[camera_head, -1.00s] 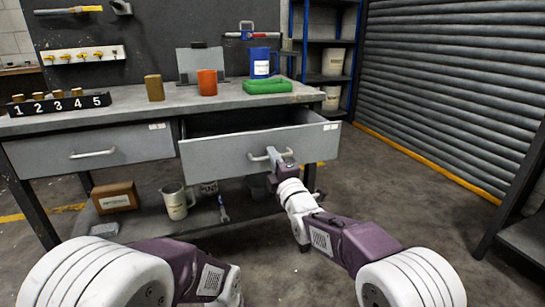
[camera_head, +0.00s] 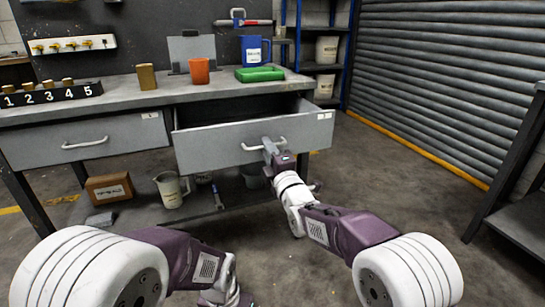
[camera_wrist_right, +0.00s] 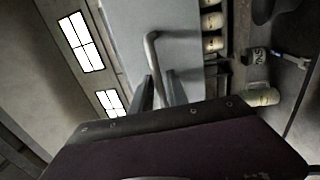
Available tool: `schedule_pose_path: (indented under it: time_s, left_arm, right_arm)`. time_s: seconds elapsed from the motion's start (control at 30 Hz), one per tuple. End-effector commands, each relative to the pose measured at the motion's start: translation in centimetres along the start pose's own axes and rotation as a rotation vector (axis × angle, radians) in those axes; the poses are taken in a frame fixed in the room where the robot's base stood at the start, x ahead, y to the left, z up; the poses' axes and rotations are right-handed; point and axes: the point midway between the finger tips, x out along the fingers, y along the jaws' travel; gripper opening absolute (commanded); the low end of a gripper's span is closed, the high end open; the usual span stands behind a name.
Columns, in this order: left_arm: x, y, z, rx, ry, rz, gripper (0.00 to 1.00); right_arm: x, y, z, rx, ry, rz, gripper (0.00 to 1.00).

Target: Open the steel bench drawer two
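The right-hand grey drawer (camera_head: 215,150) of the steel bench (camera_head: 210,95) stands pulled out, its dark inside showing behind the front. The small label at its upper right is too small to read. The left-hand drawer (camera_head: 50,145) is shut. My left arm shows at the lower left, but its gripper is not in view.
On the bench top are a number rack (camera_head: 40,95), a brass-coloured block (camera_head: 146,77), an orange cup (camera_head: 199,71), a blue jug (camera_head: 252,50) and a green item (camera_head: 262,74). A cardboard box (camera_head: 109,188) and a pale jug (camera_head: 170,190) stand on the lower shelf.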

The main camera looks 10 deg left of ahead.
Motion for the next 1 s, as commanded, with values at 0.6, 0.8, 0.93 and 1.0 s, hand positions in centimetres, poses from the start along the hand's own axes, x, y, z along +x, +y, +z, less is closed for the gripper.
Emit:
schedule_pose_path:
  time_s: [0.6, 0.8, 0.93, 1.0]
  left_arm:
    - [0.9, 0.0, 0.1, 0.0, 0.0, 0.0, 0.36]
    - [0.8, 0.0, 0.1, 0.0, 0.0, 0.0, 0.36]
    - [-0.4, 0.0, 0.0, 0.0, 0.0, 0.0, 0.36]
    - [-2.2, 0.0, -0.2, 0.0, 0.0, 0.0, 0.36]
  right_arm:
    - [-8.1, -0.2, 0.0, 0.0, -0.001, -0.001, 0.2]
    - [-8.1, 0.0, 0.0, 0.0, 0.0, -0.001, 0.2]
    - [-7.9, 1.6, 1.8, -0.006, -0.031, 0.005, 0.2]
    - [-8.0, 4.8, 5.0, -0.018, -0.088, 0.028, 0.2]
